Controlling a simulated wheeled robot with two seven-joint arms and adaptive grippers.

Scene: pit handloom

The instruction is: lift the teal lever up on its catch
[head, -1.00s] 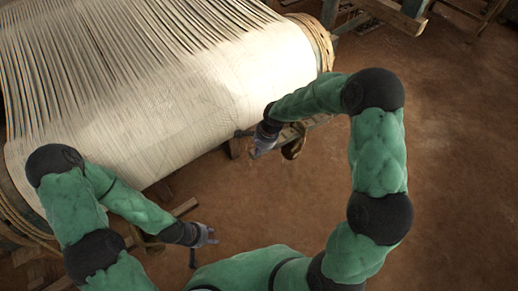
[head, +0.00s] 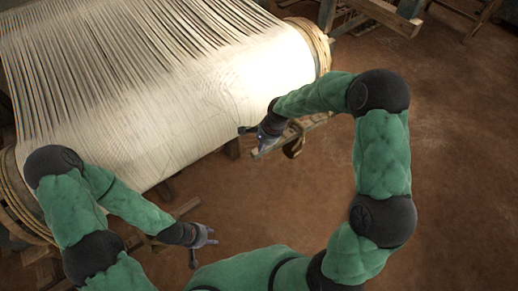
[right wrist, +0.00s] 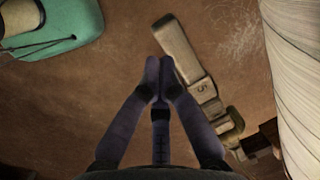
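I cannot clearly pick out a teal lever in either view. In the right wrist view a small dull-green piece (right wrist: 235,118) sits beside a wooden bar (right wrist: 183,48) marked "5"; I cannot tell whether it belongs to the lever. The wooden bar also shows in the head view (head: 315,122), beside my right gripper (head: 262,145). In the right wrist view my right gripper (right wrist: 158,72) has its fingertips together, with nothing seen between them, just left of the bar. My left gripper (head: 210,237) seems open and empty, low over the floor. No catch is identifiable.
The loom's wide roll of pale cloth (head: 190,100) fills the upper left, and its side shows in the right wrist view (right wrist: 300,60). Wooden loom parts (head: 392,16) stand at the top right. The brown floor (head: 460,170) at right is clear.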

